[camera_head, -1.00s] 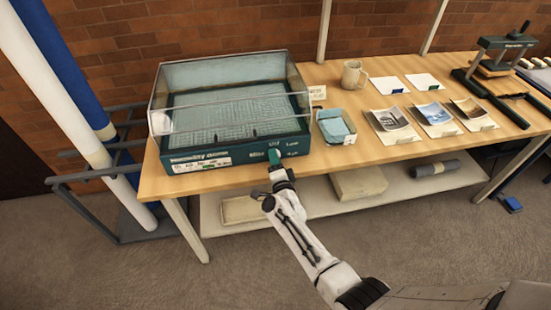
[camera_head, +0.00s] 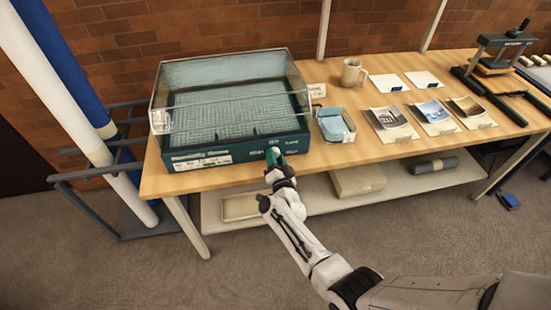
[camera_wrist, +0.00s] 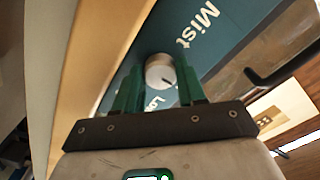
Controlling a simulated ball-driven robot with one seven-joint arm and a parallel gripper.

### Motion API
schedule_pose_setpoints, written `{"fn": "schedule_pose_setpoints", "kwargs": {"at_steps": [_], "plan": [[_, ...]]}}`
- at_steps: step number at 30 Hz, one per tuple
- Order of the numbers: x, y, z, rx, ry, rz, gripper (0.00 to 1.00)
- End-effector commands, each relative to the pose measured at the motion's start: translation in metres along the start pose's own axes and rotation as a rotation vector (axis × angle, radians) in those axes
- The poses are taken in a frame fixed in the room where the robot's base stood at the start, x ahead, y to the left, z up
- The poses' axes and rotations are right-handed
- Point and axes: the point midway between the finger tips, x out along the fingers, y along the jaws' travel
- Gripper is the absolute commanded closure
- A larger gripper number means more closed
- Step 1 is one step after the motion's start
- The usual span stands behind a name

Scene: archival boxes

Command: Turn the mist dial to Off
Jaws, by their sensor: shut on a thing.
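The mist dial (camera_wrist: 160,72) is a round pale knob on the dark teal front panel of the humidity chamber (camera_head: 205,158). In the wrist view the word "Mist" is printed beside it, and a label starting "Lo" is partly hidden below it. A short dark mark shows on the knob's lower right. My gripper (camera_wrist: 158,82) has its green fingers on either side of the knob, shut on it. In the head view my gripper (camera_head: 273,157) is at the right part of the chamber's front and hides the dial.
The chamber has a clear lid and stands at the left end of a wooden table (camera_head: 370,155). A small tray with a blue cloth (camera_head: 335,124), a mug (camera_head: 353,73) and photographs lie to its right. A shelf with boxes is below. Rolled tubes stand at the left.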

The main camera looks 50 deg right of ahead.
Motion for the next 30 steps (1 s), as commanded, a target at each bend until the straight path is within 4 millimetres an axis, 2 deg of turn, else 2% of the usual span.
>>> {"fn": "schedule_pose_setpoints", "kwargs": {"at_steps": [8,9,17,30], "plan": [[-0.001,0.0009,0.0022,0.0,-0.005,0.001,0.91],[-0.001,0.0009,0.0021,0.0,-0.005,0.001,0.59],[-0.0005,0.0005,0.0011,0.001,-0.003,0.001,0.34],[-0.0004,0.0029,-0.0002,0.001,-0.002,0.002,0.34]]}}
